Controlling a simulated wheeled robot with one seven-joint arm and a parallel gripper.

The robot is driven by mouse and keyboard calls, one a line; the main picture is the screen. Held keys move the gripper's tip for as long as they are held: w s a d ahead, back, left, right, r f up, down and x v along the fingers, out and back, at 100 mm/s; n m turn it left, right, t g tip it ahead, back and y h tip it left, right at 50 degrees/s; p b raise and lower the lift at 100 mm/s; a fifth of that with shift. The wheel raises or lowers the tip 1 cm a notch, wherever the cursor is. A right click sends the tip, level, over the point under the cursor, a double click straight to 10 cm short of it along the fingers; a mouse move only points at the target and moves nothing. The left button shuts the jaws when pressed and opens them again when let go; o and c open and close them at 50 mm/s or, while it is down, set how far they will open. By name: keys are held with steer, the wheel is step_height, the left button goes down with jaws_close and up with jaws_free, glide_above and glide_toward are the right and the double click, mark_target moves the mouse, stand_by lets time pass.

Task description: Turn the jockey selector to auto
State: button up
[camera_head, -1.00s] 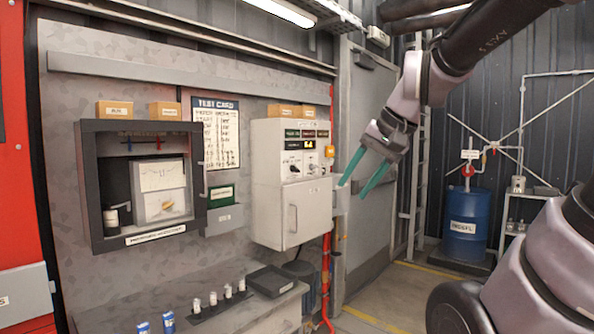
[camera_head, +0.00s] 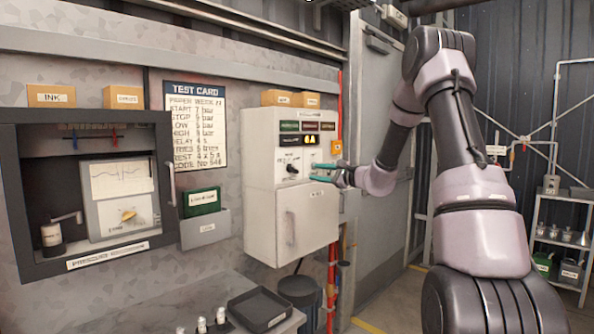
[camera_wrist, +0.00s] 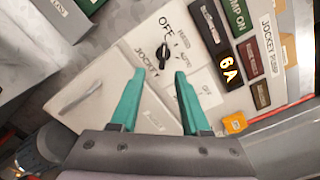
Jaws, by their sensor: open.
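The jockey selector is a small black knob on the white control box; it shows in the head view (camera_head: 291,170) and the wrist view (camera_wrist: 164,55). OFF and AUTO labels lie around it, with JOCKEY printed beside it. Which label its pointer faces is too small to tell. My gripper (camera_head: 313,172) is in front of the panel, just right of the knob in the head view. In the wrist view its two teal fingers (camera_wrist: 160,75) are spread and empty, with the knob just beyond the gap between the tips. They look apart from the knob.
The control box (camera_head: 290,222) has a handled door below the panel and a lit 6A display (camera_head: 310,140) above. A recorder case (camera_head: 85,122) and a green box (camera_head: 202,201) are left. A black tray (camera_head: 260,308) lies below.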

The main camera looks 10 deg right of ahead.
mark_target(296, 170)
steer(key=x, duration=0.7)
steer(key=d+x, duration=0.1)
steer(key=x, duration=0.3)
steer(key=shift+w, duration=0.45)
jaws_close()
